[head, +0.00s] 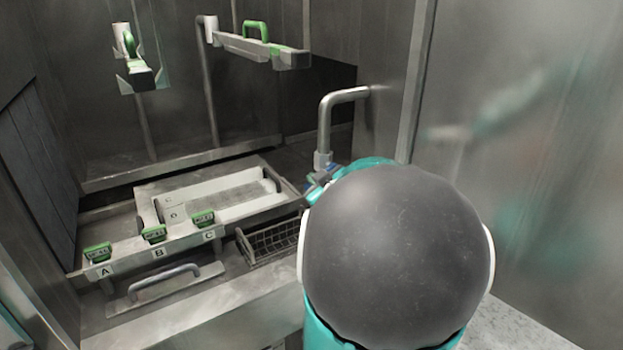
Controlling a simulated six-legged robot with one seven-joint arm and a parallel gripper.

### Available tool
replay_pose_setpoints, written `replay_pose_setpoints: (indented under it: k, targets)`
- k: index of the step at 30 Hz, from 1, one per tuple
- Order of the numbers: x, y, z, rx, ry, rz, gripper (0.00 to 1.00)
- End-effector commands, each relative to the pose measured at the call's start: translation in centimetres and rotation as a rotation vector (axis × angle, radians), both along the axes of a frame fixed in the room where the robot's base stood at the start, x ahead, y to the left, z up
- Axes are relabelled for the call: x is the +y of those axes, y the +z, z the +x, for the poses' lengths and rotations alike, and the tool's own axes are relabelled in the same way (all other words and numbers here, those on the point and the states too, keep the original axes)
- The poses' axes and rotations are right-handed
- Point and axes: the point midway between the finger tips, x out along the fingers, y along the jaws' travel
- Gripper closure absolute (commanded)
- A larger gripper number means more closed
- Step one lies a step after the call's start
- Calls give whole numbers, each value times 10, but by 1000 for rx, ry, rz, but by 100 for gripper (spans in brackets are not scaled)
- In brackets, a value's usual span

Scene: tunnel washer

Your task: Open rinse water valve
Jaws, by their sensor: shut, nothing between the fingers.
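A bent metal pipe (325,118) comes out of the right wall and turns down to a fitting. Just below the fitting, a small blue part (322,176), which looks like the rinse water valve's handle, shows at the edge of my arm. Most of it is hidden behind my arm, so I cannot tell how the handle is turned. My arm's large dark rounded joint and teal links fill the lower right of the head view. My gripper is hidden behind them, so I cannot see whether it touches the valve.
A metal tray (120,258) carries green-handled pieces labelled A, B and C. A wire basket (270,241) sits beside it, close to my arm. A bar with a green handle (256,31) is mounted above. Metal walls close in the left and right sides.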

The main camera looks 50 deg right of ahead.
Motion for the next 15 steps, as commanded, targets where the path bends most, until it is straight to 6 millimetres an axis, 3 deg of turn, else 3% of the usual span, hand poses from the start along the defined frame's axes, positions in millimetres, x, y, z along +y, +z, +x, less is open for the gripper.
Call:
replay_pose_setpoints:
  k: [15]
  targets:
    - [-15,-34,-3,139,-2,-423,100]
